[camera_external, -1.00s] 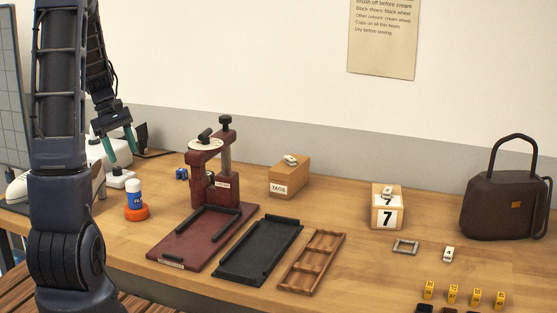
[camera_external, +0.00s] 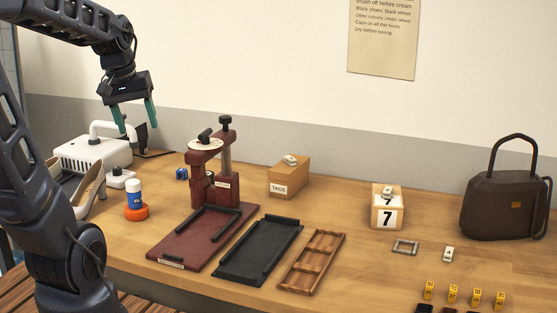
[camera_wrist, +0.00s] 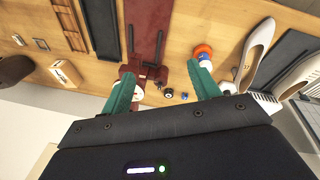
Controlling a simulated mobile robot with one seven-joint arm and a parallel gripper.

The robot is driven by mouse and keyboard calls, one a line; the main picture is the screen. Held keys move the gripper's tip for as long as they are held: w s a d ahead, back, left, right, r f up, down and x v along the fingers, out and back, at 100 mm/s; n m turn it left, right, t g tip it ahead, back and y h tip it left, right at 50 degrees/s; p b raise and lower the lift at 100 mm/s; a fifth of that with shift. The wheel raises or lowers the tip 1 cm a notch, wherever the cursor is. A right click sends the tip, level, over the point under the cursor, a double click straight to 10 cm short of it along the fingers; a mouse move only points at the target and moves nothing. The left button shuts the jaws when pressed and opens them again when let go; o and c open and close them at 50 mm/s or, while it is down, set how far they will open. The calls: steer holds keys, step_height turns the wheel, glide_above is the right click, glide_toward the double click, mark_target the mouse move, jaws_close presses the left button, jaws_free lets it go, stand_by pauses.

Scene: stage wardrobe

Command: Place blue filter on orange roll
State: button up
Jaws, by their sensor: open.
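A blue cylinder with a white top (camera_external: 134,192), seemingly the blue filter, stands upright. The orange roll (camera_external: 136,213) is round its foot; I cannot tell whether the cylinder rests on top of it or inside it. In the wrist view, the orange roll (camera_wrist: 203,49) and the white top of the cylinder (camera_wrist: 206,64) show beside the right finger, which partly covers the cylinder. My gripper (camera_external: 136,122) is open and empty, well above the table near the cylinder. Its teal fingers (camera_wrist: 163,90) are spread apart in the wrist view.
A dark red press (camera_external: 212,177) stands right of the cylinder. A small blue object (camera_external: 181,173) lies behind. A white machine (camera_external: 92,153) and beige shoe (camera_external: 91,190) are at left. A black tray (camera_external: 259,251) and wooden tray (camera_external: 312,261) lie right of the press.

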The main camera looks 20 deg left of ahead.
steer(key=s+d+r+m+t+y, duration=0.1)
steer(key=s+d+m, duration=0.3)
steer(key=s, duration=0.4)
steer(key=shift+t, duration=0.6)
stand_by(0.6)
